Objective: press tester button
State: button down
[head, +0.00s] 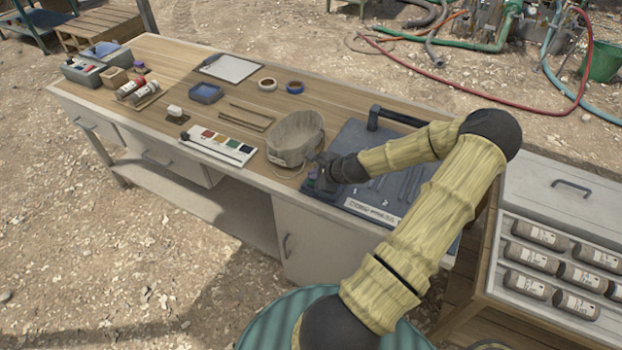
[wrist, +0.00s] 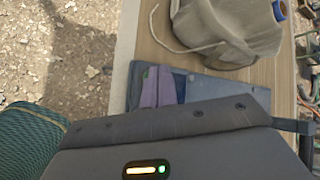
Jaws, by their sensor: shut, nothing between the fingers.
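My gripper (head: 319,174) is shut and empty, low over the near left corner of a flat dark blue-grey unit (head: 352,137) on the bench. This unit has a pale label strip along its near edge and a black bar at its back. My arm covers much of it. In the wrist view, purple and blue shapes (wrist: 152,88) show past my dark gripper housing, over the unit's edge (wrist: 215,87). I cannot tell whether they are fingers or parts of the unit. No button can be made out for certain, and contact is unclear.
A grey-beige bag (head: 295,138) stands close left of my gripper; it shows in the wrist view (wrist: 225,32). A strip with coloured squares (head: 218,146), a blue tray (head: 206,93) and tape rolls lie farther left. A rack of several cylinders (head: 540,235) stands right.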

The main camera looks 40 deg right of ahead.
aim_at(314, 182)
notch_tip(314, 182, up, 6)
jog(key=p, duration=0.5)
dwell(0.4)
dwell(0.4)
jog(key=s+a+r+n+g+y, duration=0.1)
jog(key=a+n+g, duration=0.2)
jog(key=a+n, duration=0.4)
jog(key=s+a+r+n+g, duration=0.1)
jog(key=a+r+n+g, duration=0.1)
jog(key=a+n, duration=0.55)
jog(key=s+a+r+n, duration=0.4)
jog(key=a+r+n, duration=0.2)
jog(key=a, duration=0.1)
jog(key=s+a+r+n+g+h, duration=0.1)
jog(key=s+a+r+n, duration=0.4)
jog(key=a+r, duration=0.1)
jog(key=shift+s+a+r+n+g+h, duration=0.25)
jog(key=shift+a+r+n+g+h, duration=0.1)
jog(key=shift+a, duration=0.55)
